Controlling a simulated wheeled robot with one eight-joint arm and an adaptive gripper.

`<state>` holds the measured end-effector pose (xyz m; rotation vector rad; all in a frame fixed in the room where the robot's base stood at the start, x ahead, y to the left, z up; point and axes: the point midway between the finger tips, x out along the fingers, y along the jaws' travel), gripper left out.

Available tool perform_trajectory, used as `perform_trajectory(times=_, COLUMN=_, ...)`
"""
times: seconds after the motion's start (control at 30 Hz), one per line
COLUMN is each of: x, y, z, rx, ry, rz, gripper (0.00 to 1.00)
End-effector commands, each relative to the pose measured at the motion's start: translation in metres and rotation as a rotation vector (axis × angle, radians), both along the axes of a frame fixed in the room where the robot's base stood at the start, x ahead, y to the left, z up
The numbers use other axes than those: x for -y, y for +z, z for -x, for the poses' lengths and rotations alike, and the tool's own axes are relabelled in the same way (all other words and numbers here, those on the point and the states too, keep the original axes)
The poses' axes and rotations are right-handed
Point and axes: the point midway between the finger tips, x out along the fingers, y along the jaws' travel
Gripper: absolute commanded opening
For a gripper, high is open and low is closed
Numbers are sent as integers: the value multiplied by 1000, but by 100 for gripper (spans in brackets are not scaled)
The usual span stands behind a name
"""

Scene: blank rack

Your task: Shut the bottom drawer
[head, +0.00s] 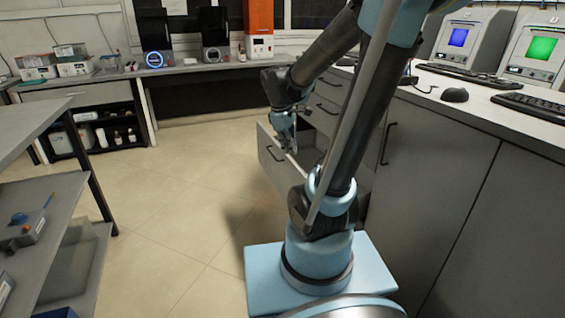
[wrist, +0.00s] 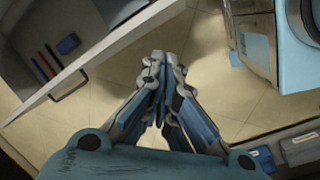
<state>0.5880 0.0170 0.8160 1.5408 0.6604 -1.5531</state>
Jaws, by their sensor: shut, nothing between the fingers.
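The bottom drawer (head: 268,160) stands open from the grey cabinet at the right, its handled front facing the floor area. The drawer also shows at upper left in the wrist view, with its pale rim (wrist: 120,48), a dark handle (wrist: 68,88), and small red and blue items near it. My gripper (head: 291,149) is beside the top of the drawer front in the head view. In the wrist view my gripper (wrist: 162,58) has its fingertips together, with nothing between them, to the right of the drawer rim. I cannot tell whether it touches the drawer. My arm hides part of the drawer.
A counter (head: 480,108) with monitors and keyboards runs along the right above closed cabinet doors. A grey table with lower shelves (head: 60,215) stands at the left. A bench with machines (head: 215,68) is at the back. The tiled floor (head: 175,200) between is clear.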

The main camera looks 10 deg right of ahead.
Motion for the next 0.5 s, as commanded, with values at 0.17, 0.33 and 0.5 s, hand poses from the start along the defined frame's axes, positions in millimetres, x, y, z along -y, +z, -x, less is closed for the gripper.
perform_trajectory(times=0.17, x=-13, y=-4, z=-37, rx=-48, ry=178, rz=59, gripper=0)
perform_trajectory(times=0.33, x=-27, y=-12, z=-70, rx=-98, ry=344, rz=113, gripper=0)
perform_trajectory(times=0.5, x=-44, y=-24, z=-101, rx=-151, ry=509, rz=166, gripper=0)
